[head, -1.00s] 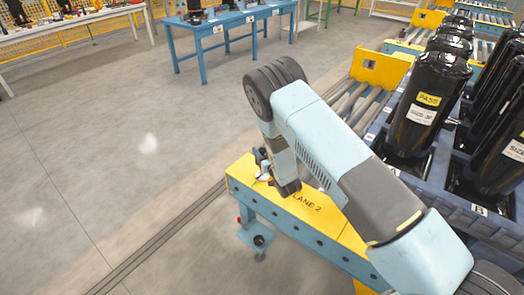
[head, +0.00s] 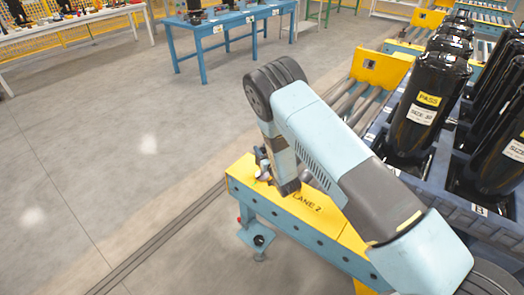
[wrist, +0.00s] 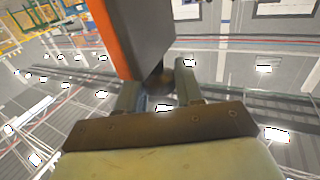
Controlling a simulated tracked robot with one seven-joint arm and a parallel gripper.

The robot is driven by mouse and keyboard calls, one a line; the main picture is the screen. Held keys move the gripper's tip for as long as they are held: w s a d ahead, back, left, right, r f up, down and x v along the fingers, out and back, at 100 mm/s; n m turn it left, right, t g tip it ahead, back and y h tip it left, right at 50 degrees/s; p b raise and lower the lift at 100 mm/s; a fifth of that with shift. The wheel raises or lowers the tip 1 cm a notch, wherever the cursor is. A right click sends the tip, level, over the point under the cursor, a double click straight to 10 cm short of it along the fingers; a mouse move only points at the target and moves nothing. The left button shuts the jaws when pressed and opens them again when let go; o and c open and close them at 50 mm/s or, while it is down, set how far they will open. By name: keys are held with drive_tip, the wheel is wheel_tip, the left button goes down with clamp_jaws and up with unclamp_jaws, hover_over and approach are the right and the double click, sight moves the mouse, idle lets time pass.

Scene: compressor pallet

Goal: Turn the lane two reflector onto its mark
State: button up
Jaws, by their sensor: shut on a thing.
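The yellow lane two end plate (head: 238,176), lettered "LANE 2", is in the lower middle of the head view. My gripper (wrist: 158,88) is low over this plate; in the head view my arm's wrist hides much of it. In the wrist view its two fingers are closed around a dark narrow part under a grey block with an orange side (wrist: 140,35). I take this block to be the lane two reflector. In the head view only small dark and pale bits show beside my wrist. The mark cannot be made out.
A yellow plate (head: 383,68) stands upright by the rollers behind. A blue table (head: 205,35) is farther back. The floor at the left is clear.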

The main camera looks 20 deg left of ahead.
drive_tip(key=shift+w+n+g+y, duration=0.1)
drive_tip(key=shift+n+g+y, duration=0.2)
drive_tip(key=shift+y, duration=0.1)
drive_tip(key=shift+d, duration=0.1)
drive_tip(key=o, duration=0.9)
drive_tip(key=shift+o, duration=0.2)
drive_tip(key=v, duration=1.3)
drive_tip(key=shift+s+d, duration=0.25)
drive_tip(key=shift+s, duration=0.05)
